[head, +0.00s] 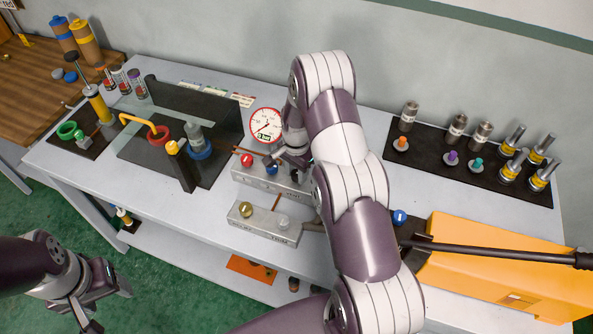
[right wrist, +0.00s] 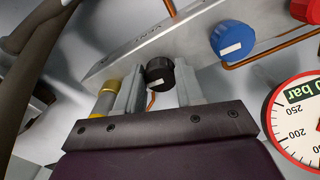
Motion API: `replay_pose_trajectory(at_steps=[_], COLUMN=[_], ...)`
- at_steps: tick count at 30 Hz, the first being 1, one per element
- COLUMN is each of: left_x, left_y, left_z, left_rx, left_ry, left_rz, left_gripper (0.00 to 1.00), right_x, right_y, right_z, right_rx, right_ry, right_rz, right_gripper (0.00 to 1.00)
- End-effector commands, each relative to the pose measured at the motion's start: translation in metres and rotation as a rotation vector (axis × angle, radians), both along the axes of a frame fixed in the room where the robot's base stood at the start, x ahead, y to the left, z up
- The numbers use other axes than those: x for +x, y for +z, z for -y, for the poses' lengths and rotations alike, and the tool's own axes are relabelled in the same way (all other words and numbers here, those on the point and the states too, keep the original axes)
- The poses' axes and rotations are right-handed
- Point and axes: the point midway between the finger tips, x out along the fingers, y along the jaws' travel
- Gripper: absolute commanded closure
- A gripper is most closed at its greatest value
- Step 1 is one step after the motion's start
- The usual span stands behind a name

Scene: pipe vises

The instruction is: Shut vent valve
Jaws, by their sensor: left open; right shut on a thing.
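The vent valve is a black knob (right wrist: 159,73) with a small white mark, on a grey metal block (right wrist: 130,40) that bears a label, seen in the right wrist view. My right gripper (right wrist: 158,85) has its two fingers on either side of this knob and is shut on it. In the head view my right gripper (head: 291,160) is at the right part of the block (head: 262,182), and it hides the black knob. My left gripper (head: 90,318) is open and empty at the lower left, off the table.
A blue knob (right wrist: 232,38) and a red knob (head: 247,160) sit on the same block. A round gauge (head: 265,125) stands behind it. A second block (head: 265,222) with a brass knob lies in front. An orange case (head: 500,270) is at the right.

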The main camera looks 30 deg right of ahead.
Motion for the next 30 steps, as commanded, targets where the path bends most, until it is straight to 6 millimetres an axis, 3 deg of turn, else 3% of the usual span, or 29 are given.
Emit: replay_pose_trajectory(at_steps=[11,30], left_x=[0.000,0.000], left_y=[-0.010,-0.031], left_z=[0.000,0.000], left_rx=[0.000,0.000], left_ry=[0.000,0.000], left_rz=[0.000,0.000], left_gripper=[0.37,0.37], right_x=[0.002,0.005], right_y=[0.000,0.002], right_z=[0.001,0.002], right_rx=[-0.002,-0.001], right_ry=[-0.176,-0.777], right_rz=[0.005,0.008], right_gripper=[0.93,0.93])
